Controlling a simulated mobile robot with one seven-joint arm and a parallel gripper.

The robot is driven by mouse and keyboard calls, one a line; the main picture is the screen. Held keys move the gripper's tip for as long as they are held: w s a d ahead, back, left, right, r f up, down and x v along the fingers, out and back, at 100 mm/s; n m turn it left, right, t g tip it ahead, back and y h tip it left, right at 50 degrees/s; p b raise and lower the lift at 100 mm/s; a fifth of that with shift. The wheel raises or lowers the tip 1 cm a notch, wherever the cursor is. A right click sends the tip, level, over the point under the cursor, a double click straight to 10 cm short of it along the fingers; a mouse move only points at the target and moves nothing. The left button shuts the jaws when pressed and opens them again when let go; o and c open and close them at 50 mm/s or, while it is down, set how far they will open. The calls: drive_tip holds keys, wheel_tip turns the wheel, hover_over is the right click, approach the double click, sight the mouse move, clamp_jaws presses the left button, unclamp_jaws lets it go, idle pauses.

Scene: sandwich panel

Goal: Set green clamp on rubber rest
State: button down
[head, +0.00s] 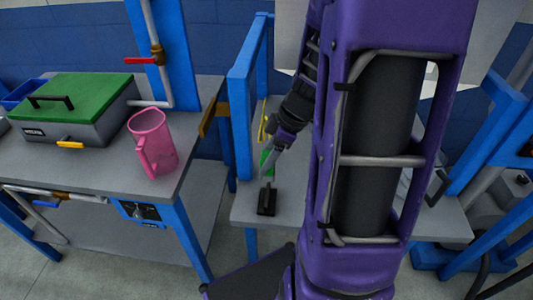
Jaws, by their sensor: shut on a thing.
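A small green piece, the green clamp (266,161), shows at my gripper (268,176), over the left part of the grey workbench. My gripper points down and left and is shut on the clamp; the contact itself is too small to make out. A small black block with an upright part, seemingly the rubber rest (266,203), is on the bench near its front left corner. The gripper's tips are just behind and above this block in the picture. I cannot tell whether the clamp touches anything below it.
My purple arm hides much of the grey workbench (243,210). A blue post (241,120) stands at its left edge. On the left bench (95,170) are a pink jug (157,150) and a green-lidded box (80,105). A gap separates the benches.

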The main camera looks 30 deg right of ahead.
drive_tip(key=shift+f+b, duration=2.05)
drive_tip(key=shift+f, duration=2.6)
drive_tip(key=shift+f, duration=0.55)
unclamp_jaws()
